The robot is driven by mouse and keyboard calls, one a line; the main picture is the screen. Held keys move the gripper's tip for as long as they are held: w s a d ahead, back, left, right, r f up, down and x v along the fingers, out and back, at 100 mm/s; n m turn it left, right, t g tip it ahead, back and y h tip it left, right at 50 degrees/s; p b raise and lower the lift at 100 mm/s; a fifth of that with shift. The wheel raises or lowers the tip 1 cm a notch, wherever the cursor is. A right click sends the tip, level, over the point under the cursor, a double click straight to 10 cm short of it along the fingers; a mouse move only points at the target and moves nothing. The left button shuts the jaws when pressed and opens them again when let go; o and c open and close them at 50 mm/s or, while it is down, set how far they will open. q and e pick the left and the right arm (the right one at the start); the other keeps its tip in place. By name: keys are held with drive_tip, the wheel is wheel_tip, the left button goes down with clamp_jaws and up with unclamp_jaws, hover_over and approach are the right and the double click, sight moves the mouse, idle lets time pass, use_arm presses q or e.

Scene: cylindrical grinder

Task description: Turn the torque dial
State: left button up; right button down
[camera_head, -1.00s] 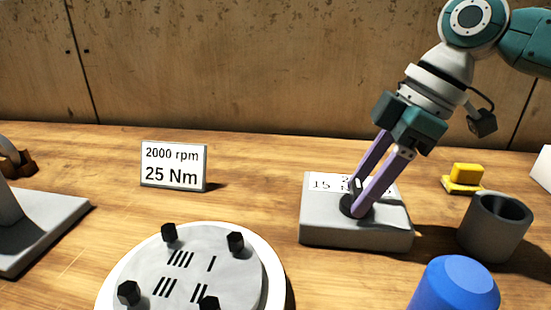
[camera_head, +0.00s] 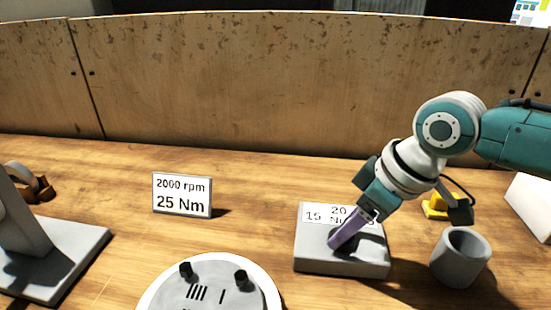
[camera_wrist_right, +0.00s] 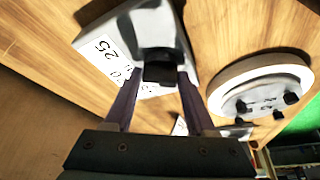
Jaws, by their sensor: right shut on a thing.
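The torque dial unit is a grey box (camera_head: 340,262) with a white scale label (camera_head: 315,214) reading 15 and 20, on the table right of centre. Its black dial knob sits on top, mostly covered by my fingers in the head view. The knob (camera_wrist_right: 160,72) shows between the two purple fingers in the right wrist view. My right gripper (camera_head: 336,244) is shut on the knob, its fingers slanting down from the upper right. A white sign (camera_head: 183,195) reads 2000 rpm and 25 Nm. My left gripper is not in view.
A round white plate (camera_head: 270,289) with black bolts stands at the front. A grey cup (camera_head: 461,257) is close to the right of the box, with a yellow object (camera_head: 433,208) behind it. A grey stand (camera_head: 75,257) is at the left. Wood separates the sign and box.

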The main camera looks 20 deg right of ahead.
drive_tip(key=shift+a+r+m+t+h+p, duration=0.15)
drive_tip(key=shift+r+m+t+h+p, duration=0.15)
drive_tip(key=shift+m+p, duration=0.75)
drive_tip(key=shift+f+m+p, duration=0.2)
drive_tip(key=shift+m+p, duration=0.25)
drive_tip(key=shift+p, duration=0.1)
drive_tip(key=shift+c, duration=1.3)
unclamp_jaws()
drive_tip(key=shift+f, duration=0.1)
drive_tip(key=a+p+v, duration=0.1)
drive_tip(key=p+v, duration=0.2)
drive_tip(key=v, duration=0.6)
drive_tip(key=shift+s+d+r, duration=0.15)
drive_tip(key=shift+d+r, duration=0.25)
drive_tip(key=shift+r, duration=0.05)
